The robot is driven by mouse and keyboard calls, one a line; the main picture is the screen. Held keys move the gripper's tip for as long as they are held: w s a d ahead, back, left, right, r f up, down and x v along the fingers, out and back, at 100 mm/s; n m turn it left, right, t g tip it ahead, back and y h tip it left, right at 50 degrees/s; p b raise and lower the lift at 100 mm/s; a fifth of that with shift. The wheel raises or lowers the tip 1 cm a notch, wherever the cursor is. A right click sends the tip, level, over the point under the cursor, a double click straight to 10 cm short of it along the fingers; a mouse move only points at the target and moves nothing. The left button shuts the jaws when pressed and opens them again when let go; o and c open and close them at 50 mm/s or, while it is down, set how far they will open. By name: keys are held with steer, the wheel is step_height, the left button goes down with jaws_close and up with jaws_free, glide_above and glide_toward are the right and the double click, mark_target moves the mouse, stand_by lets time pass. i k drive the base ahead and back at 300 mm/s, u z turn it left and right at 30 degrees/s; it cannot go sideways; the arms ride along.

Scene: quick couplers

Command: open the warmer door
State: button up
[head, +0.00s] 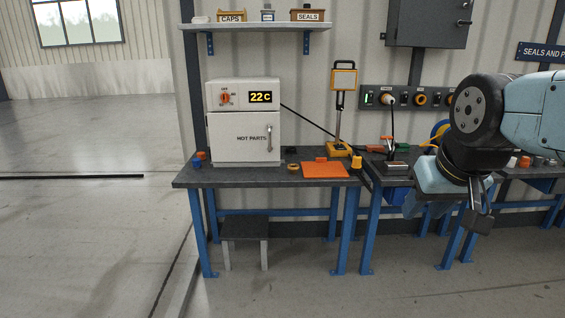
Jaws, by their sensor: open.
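The warmer (243,97) is a white box on the left part of the workbench, with a display reading 22C and an orange knob. A vertical grey handle (269,138) is on the door's right side. My gripper (478,222) hangs at the right of the view, pointing down in front of the right bench. It is well apart from the warmer and appears empty. My arm hides part of the right bench and wall.
The bench (250,179) also carries an orange mat (325,169), a yellow work lamp (341,110) and small coloured parts. A shelf (257,27) with bins hangs above the warmer. A low stool (245,228) stands under the bench. The floor in front is clear.

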mark_target(238, 137)
steer(key=u, duration=0.05)
steer(key=i, duration=1.6)
steer(key=u, duration=0.1)
